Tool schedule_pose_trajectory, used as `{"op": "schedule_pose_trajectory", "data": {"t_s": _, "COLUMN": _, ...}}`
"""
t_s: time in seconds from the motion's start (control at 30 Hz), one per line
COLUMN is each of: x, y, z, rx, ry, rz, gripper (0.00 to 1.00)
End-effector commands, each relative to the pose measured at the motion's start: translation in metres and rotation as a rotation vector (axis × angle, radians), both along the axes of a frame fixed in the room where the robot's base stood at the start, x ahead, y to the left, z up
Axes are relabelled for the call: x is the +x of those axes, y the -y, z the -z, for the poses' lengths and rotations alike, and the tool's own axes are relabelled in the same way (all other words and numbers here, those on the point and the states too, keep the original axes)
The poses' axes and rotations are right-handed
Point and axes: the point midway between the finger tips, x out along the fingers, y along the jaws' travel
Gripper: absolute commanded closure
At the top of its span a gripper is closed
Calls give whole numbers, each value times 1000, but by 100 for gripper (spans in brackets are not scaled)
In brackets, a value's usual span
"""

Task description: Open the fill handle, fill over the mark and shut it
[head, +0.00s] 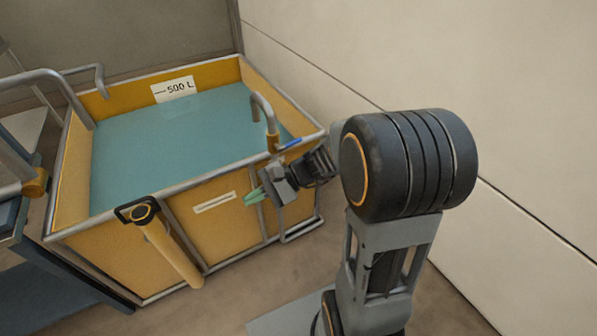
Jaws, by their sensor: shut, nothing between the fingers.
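A yellow tank (225,225) with a grey metal frame holds blue-green water (165,145). A white label (175,89) reading "500 L" with a short dash is on its back inner wall; the water surface meets the wall just below the label. A curved grey fill pipe (262,103) stands at the tank's right front rim. A blue handle (289,144) shows at its foot, partly behind my wrist; I cannot tell whether it is open or shut. My gripper (253,196), with green fingertips, is shut and empty in front of the tank's front wall, below and left of the handle.
A yellow tube (172,252) with a black clamp (137,209) leans at the tank's front. A grey pipe (50,78) bends over the left rim, and another with an orange end (35,184) is at the left edge. A bare wall (420,60) bounds the right side.

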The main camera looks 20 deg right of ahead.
Motion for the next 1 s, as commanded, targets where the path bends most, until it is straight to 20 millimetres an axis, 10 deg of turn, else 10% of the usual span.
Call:
{"op": "schedule_pose_trajectory", "data": {"t_s": 0.03, "x": 23, "y": 9, "z": 40, "rx": 147, "ry": -48, "rz": 106, "gripper": 100}}
{"op": "schedule_pose_trajectory", "data": {"t_s": 0.23, "x": 104, "y": 84, "z": 101, "rx": 670, "ry": -68, "rz": 539, "gripper": 100}}
{"op": "schedule_pose_trajectory", "data": {"t_s": 0.5, "x": 135, "y": 195, "z": 183, "rx": 1029, "ry": 76, "rz": 966, "gripper": 100}}
{"op": "schedule_pose_trajectory", "data": {"t_s": 0.7, "x": 134, "y": 229, "z": 206, "rx": 1107, "ry": 151, "rz": 1098, "gripper": 100}}
{"op": "schedule_pose_trajectory", "data": {"t_s": 1.0, "x": 150, "y": 231, "z": 190, "rx": 1118, "ry": 162, "rz": 1119, "gripper": 100}}
